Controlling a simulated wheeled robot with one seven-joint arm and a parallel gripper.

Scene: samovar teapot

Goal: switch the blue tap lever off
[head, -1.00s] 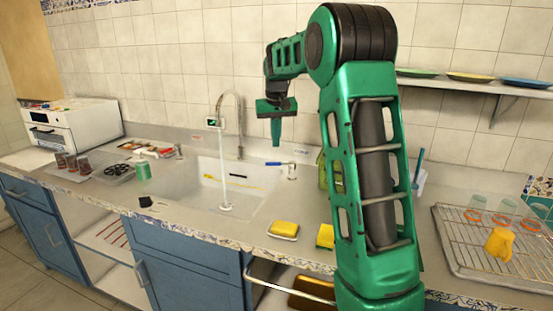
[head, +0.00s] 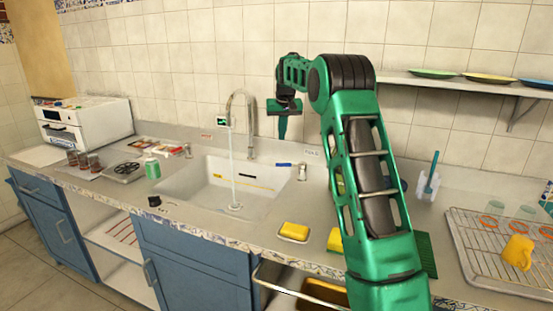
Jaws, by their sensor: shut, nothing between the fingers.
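The blue tap lever (head: 284,165) lies at the back right rim of the sink, beside a small white fitting (head: 302,172). It points to the left. Water runs from the curved metal faucet (head: 249,125) down into the sink (head: 215,185). My gripper (head: 283,136) is shut and empty. It points down and appears in the picture just above the blue lever, apart from it. How far it is from the lever in depth I cannot tell.
A yellow sponge (head: 294,231) lies on the front counter. A green bottle (head: 152,167) stands left of the sink. A drying rack (head: 465,245) with glasses and a yellow mug (head: 517,252) is at the right. A shelf (head: 450,84) with plates hangs above.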

